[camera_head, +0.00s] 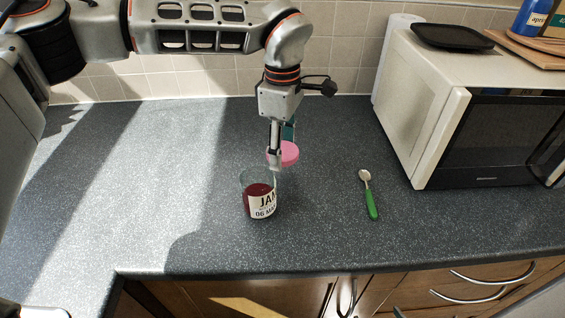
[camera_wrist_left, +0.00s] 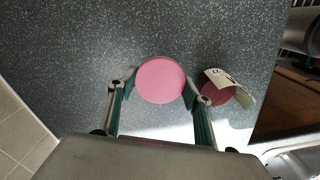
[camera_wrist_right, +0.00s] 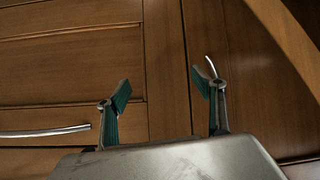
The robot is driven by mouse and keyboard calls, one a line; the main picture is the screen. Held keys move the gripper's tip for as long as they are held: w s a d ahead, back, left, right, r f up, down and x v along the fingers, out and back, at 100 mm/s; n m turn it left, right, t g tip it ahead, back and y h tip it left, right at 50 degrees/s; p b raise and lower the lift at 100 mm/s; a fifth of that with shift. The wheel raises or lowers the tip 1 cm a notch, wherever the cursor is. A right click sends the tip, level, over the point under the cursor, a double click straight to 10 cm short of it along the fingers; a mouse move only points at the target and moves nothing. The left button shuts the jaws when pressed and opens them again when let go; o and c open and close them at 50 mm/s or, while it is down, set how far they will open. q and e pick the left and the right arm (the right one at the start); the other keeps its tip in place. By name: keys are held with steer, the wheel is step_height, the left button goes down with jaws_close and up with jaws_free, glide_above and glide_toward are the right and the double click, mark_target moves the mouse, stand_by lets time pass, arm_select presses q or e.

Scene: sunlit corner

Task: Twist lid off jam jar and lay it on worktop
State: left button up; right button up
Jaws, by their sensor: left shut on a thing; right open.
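The jam jar (camera_head: 259,199) stands upright and uncovered on the worktop (camera_head: 330,230), dark red jam inside and a white label on its front. My left gripper (camera_head: 280,158) is shut on the pink round lid (camera_head: 289,152), which is apart from the jar, behind and right of its rim in the head view. In the left wrist view the lid (camera_wrist_left: 160,79) sits between both fingers, with the jar (camera_wrist_left: 222,92) to its right. Whether the lid touches the worktop I cannot tell. My right gripper (camera_wrist_right: 166,92) is open and empty, facing the wooden cupboard fronts.
A spoon with a green handle (camera_head: 371,203) lies right of the jar. A microwave (camera_head: 440,105) with a black tray (camera_head: 452,37) on top fills the right back. A paper roll (camera_head: 394,58) stands behind it. The worktop left of the jar is clear.

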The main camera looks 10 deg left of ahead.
mark_target(283, 173)
arm_select(q)
steer(key=shift+f, duration=2.3)
steer(key=shift+f, duration=0.2)
steer(key=o, duration=1.2)
steer(key=shift+r, duration=0.1)
step_height(283, 173, up, 12)
steer(key=shift+r, duration=0.1)
steer(key=shift+s, duration=0.1)
